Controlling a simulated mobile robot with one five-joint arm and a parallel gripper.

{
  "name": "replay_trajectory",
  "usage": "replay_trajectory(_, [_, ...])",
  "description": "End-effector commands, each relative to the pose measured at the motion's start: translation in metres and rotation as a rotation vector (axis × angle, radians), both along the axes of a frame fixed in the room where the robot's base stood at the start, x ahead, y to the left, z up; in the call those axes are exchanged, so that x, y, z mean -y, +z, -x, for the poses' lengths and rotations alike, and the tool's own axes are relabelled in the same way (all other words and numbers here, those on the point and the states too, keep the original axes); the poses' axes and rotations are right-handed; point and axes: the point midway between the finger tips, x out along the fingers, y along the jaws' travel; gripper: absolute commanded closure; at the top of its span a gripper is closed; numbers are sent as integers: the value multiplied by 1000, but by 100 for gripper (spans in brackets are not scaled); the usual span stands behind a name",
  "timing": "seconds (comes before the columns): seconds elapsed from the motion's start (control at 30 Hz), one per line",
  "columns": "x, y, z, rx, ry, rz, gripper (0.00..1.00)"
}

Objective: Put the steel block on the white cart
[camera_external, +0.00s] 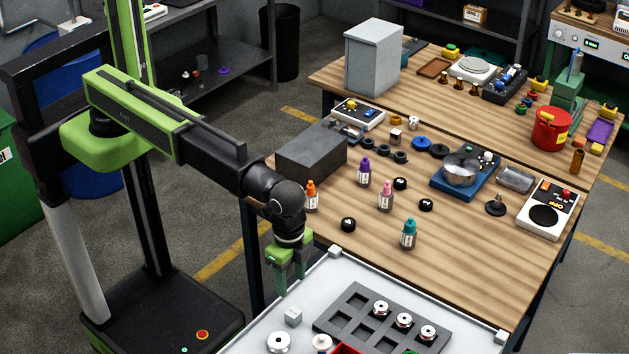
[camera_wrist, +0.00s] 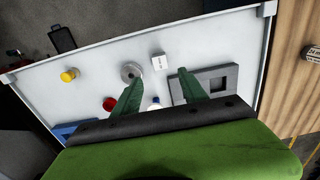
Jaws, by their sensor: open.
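A small light-grey cube, which looks like the steel block (camera_external: 293,317), sits on the white cart (camera_external: 262,326) near its left side. In the wrist view the block (camera_wrist: 160,62) lies on the white cart top (camera_wrist: 95,57), just beyond and between my fingertips. My gripper (camera_external: 289,281) points down above the cart, close to the block. In the wrist view my gripper (camera_wrist: 158,78) has its two green fingers apart, with nothing held between them.
A grey slotted tray (camera_external: 340,323) holds several metal round parts on the cart. A loose round metal part (camera_external: 279,342) lies near the block. The wooden bench (camera_external: 470,270) behind holds bottles, black caps, a dark box (camera_external: 311,150) and a scale (camera_external: 547,210).

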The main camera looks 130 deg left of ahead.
Motion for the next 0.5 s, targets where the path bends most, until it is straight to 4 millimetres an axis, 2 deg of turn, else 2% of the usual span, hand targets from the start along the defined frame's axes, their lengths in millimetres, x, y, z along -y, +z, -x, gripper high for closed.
replay_trajectory(0.07, [-7,-1,23,-1,1,0,50])
replay_trajectory(0.2, [-28,-1,96,-1,5,0,50])
replay_trajectory(0.3, [-41,-1,141,0,5,0,50])
replay_trajectory(0.4, [-48,-1,170,0,5,0,50])
replay_trajectory(0.5, [-51,-1,181,0,4,0,50])
